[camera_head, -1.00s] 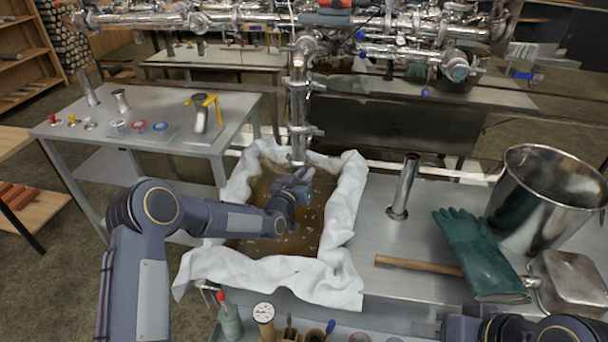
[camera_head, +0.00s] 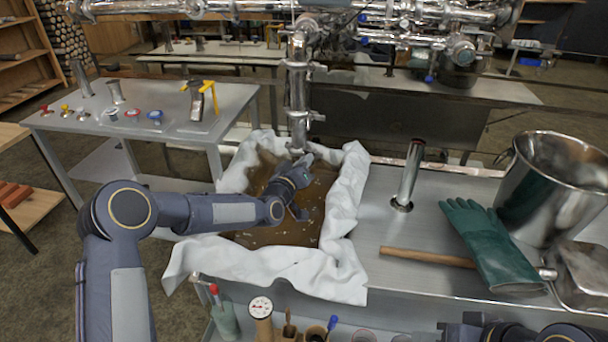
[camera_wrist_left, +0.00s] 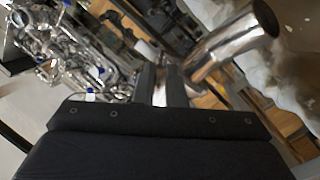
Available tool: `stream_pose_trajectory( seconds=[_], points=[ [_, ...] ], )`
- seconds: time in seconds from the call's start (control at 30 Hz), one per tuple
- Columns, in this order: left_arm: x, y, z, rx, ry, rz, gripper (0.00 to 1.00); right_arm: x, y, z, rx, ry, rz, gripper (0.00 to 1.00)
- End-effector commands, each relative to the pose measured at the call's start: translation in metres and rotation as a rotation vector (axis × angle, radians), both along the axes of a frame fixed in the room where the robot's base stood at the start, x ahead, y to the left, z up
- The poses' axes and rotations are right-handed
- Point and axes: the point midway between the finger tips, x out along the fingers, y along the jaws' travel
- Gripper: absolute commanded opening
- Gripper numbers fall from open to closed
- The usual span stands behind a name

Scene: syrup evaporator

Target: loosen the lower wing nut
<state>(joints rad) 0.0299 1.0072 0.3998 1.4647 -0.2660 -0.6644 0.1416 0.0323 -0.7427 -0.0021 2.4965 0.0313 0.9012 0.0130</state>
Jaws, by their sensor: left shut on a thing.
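A shiny vertical pipe (camera_head: 298,95) hangs over a cloth-lined bin of brown liquid, with an upper clamp (camera_head: 303,66) and a lower clamp (camera_head: 305,115). My left gripper (camera_head: 304,160) is at the pipe's low end, above the liquid. In the left wrist view its two dark fingers (camera_wrist_left: 162,84) are shut with a small bright metal piece between them, seemingly the lower wing nut. The pipe's open end (camera_wrist_left: 235,42) shows just right of the fingers. The nut itself is too small and covered to make out in the head view.
White cloth (camera_head: 342,215) drapes over the bin's edges. A side table (camera_head: 235,100) with small fittings stands at the left.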

Motion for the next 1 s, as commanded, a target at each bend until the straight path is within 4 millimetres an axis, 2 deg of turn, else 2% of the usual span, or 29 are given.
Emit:
stream_pose_trajectory(
  seconds=[0.03, 0.3, 1.0],
  points=[
    [0.001, 0.001, -0.007, -0.042, 0.014, 0.003, 0.0, 0.0, 0.0, -0.018, 0.0, 0.0, 0.0, 0.36],
    [0.001, 0.001, -0.006, -0.275, 0.125, 0.001, 0.0, 0.0, 0.0, -0.057, 0.0, 0.0, 0.0, 0.36],
    [0.001, 0.002, -0.005, -0.877, 0.41, 0.0, 0.0, 0.0, 0.0, -0.134, 0.0, 0.0, 0.0, 0.36]
  ],
)
